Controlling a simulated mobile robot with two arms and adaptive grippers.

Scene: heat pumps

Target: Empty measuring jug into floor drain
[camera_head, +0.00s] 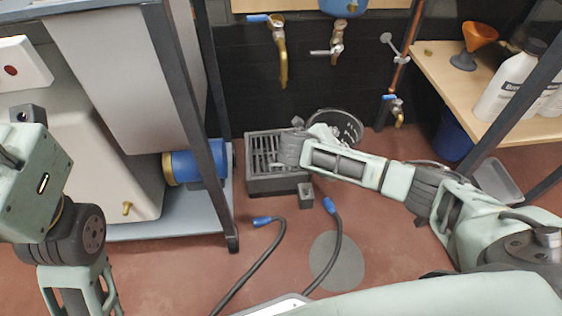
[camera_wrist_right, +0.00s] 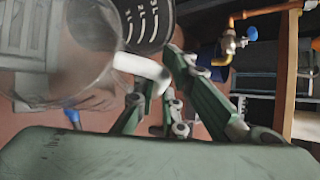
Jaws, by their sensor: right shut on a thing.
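My right gripper (camera_wrist_right: 155,78) is shut on the pale handle of the clear measuring jug (camera_wrist_right: 75,85) in the right wrist view. The jug looks tilted; whether it holds liquid I cannot tell. In the head view my right wrist is over the right side of the floor drain (camera_head: 258,183), a dark grey box with a slotted grate. The jug is mostly hidden there behind my wrist. My left arm shows at the left edge, but its fingers are not visible.
A black bucket with white markings (camera_head: 347,124) stands just right of the drain. Two hoses with blue ends (camera_head: 262,221) lie in front. A blue cylinder (camera_head: 195,166) and frame post are left. A wooden shelf (camera_head: 440,68) with bottles and an orange funnel (camera_head: 480,36) is right.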

